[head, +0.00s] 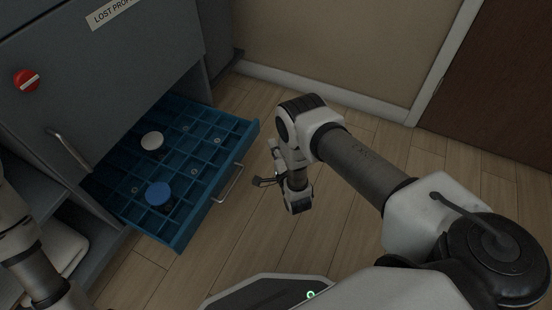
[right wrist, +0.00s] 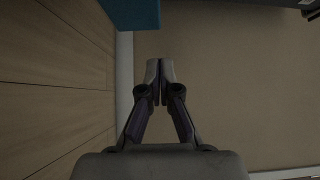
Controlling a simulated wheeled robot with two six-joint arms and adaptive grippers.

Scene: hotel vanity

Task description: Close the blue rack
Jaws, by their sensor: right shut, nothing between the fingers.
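The blue rack (head: 213,145) is a divided drawer, pulled out of the grey cabinet at the left of the head view. Its metal bar handle (head: 229,182) is on the front face. My right gripper (head: 258,181) is in front of the rack, to the right of the handle and apart from it. In the right wrist view its fingers (right wrist: 159,82) are shut together with nothing between them. A blue corner of the rack (right wrist: 133,12) shows at the top of that view. My left arm shows at the left edge of the head view; its gripper is out of view.
A white round lid (head: 152,140) and a blue round lid (head: 158,193) lie in the rack. The grey cabinet (head: 100,75) has a red round sign and another handle. A folded white cloth (head: 62,250) sits on a lower shelf. Wooden floor is clear right of the rack.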

